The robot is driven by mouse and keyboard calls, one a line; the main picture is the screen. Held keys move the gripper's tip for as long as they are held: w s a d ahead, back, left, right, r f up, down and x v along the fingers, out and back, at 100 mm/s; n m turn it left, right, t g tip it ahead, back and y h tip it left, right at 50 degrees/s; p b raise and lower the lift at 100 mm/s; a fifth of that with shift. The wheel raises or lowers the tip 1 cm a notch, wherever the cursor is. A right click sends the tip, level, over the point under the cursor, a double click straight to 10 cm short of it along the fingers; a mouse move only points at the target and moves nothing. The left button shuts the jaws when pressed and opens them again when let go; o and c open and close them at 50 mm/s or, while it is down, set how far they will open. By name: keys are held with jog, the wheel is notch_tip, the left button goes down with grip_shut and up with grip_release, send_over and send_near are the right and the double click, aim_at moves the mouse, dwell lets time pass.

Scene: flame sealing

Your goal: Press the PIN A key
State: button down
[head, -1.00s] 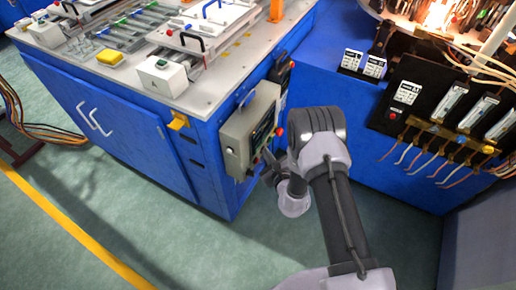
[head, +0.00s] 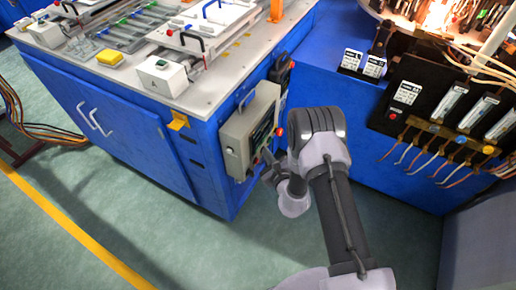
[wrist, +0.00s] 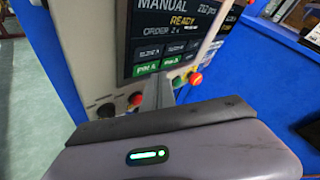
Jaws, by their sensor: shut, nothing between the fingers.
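The control panel (head: 238,135) is a grey box on the side of the blue machine. In the wrist view its screen (wrist: 165,35) reads MANUAL, READY and ORDER, with two dark keys above two green keys. The left green key (wrist: 147,69) and right green key (wrist: 172,62) have lettering too small to read surely; I cannot tell which is PIN A. My gripper (head: 268,165) is in front of the panel, shut and empty. In the wrist view its fingers (wrist: 164,84) point at the lower screen edge, just below the green keys. Contact cannot be told.
Below the screen are a red button (wrist: 136,98), a red knob (wrist: 195,78) and a black round knob (wrist: 105,110). The blue cabinet with black terminal blocks (head: 408,93) stands to the right. The green floor to the left is open.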

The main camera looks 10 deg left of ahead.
jog(key=shift+a, duration=0.15)
dwell(0.3)
jog(key=shift+w+a, duration=0.15)
jog(key=shift+a, duration=0.1)
jog(key=shift+w+a, duration=0.1)
jog(key=shift+a, duration=0.25)
dwell(0.4)
jog(key=shift+d, duration=0.15)
jog(key=shift+s+d, duration=0.25)
jog(key=shift+d, duration=0.3)
jog(key=d, duration=0.1)
jog(key=s+d, duration=0.1)
jog(key=d, duration=0.2)
jog(key=shift+s+d, duration=0.35)
jog(key=shift+d, duration=0.05)
dwell(0.7)
